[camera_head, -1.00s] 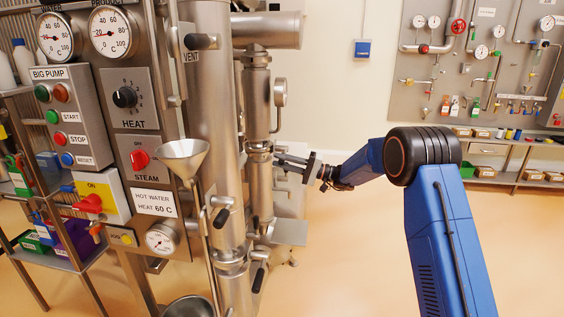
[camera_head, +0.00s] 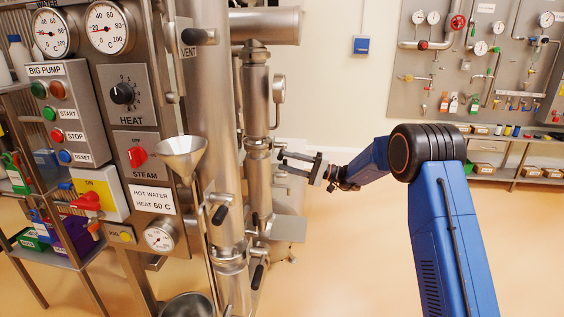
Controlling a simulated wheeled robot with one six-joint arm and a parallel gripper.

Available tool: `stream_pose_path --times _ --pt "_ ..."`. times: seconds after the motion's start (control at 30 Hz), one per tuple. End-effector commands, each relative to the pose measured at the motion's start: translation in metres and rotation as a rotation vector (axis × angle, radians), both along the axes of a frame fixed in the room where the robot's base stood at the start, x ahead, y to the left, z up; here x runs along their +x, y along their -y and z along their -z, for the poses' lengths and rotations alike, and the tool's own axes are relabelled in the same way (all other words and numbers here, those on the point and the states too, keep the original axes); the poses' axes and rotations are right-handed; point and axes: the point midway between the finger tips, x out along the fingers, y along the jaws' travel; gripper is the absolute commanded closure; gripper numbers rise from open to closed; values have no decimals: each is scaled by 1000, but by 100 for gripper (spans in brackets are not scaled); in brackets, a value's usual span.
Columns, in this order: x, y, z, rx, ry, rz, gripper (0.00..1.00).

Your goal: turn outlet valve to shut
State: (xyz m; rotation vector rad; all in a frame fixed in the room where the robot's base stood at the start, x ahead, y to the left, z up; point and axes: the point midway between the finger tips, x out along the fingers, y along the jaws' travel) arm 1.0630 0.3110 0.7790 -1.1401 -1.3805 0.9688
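My gripper (camera_head: 281,160) is beside the thinner steel column (camera_head: 257,110), at the height of a clamp joint. Its two fingers point left, apart from each other, with nothing seen between them. I cannot tell whether the fingertips touch the column. Black-handled valves sit lower on the pipework: one handle (camera_head: 220,215) on the thick pipe and another handle (camera_head: 258,275) near the bottom. Both are below and left of my gripper. No outlet label is readable, so I cannot tell which valve is the outlet valve.
A steel funnel (camera_head: 182,158) stands before the control panel (camera_head: 132,95) at left. A small steel plate (camera_head: 288,229) juts out below my gripper. A pipe board (camera_head: 480,60) and shelf are at the back right. The floor (camera_head: 345,265) between is clear.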

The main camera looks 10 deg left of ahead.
Motion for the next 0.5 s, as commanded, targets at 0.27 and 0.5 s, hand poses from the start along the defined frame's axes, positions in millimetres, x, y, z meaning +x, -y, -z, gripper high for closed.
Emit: stream_pose_path --times 0.27,0.5 --pt "0 57 14 0 -3 4 63" --pt "0 102 24 0 -4 3 63"
